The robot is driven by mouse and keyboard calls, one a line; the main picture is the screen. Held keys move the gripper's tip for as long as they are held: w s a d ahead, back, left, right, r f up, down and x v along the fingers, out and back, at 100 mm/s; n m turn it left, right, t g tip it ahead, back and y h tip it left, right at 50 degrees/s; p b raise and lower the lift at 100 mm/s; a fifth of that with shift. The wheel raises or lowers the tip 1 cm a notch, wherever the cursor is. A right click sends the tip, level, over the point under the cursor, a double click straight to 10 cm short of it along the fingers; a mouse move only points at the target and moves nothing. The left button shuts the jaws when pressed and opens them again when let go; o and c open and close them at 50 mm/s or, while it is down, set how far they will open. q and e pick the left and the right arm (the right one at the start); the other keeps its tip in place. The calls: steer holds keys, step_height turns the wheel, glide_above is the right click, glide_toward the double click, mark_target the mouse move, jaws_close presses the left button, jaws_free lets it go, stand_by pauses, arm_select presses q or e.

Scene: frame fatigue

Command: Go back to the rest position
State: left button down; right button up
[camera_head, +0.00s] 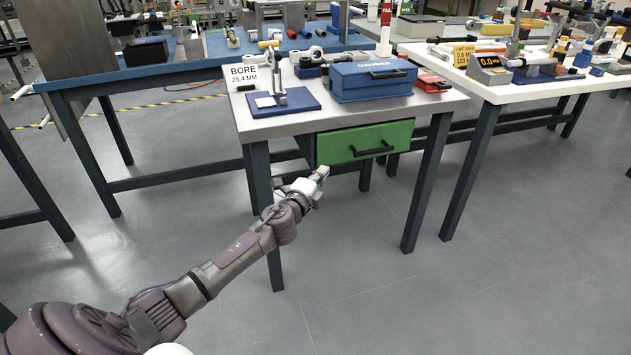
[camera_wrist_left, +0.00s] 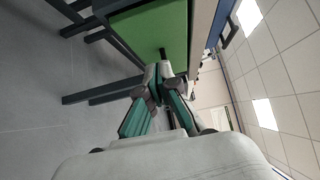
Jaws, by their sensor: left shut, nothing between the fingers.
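My left gripper (camera_head: 321,173) is at the end of my arm, which reaches in from the lower left in the head view. It is shut and empty, in front of and a little below the left part of the green drawer (camera_head: 364,141). In the left wrist view the gripper's fingers (camera_wrist_left: 160,72) meet at their tips, and the green drawer front (camera_wrist_left: 152,37) shows beyond them. The drawer has a black handle and sits under the tabletop. From the head view I cannot tell how wide the gap between gripper and drawer is. My right gripper is not in view.
The grey-topped table (camera_head: 425,104) carries a blue case (camera_head: 371,83), a blue gauge stand base (camera_head: 283,103), a BORE sign (camera_head: 243,77) and a red box (camera_head: 432,82). A white table (camera_head: 499,94) with tools stands at right. The floor (camera_head: 350,270) in front is clear.

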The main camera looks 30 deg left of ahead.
arm_select(q)
steer(key=shift+s+d, duration=0.2)
steer(key=shift+s, duration=0.85)
steer(key=shift+s+d, duration=0.2)
steer(key=shift+s, duration=0.85)
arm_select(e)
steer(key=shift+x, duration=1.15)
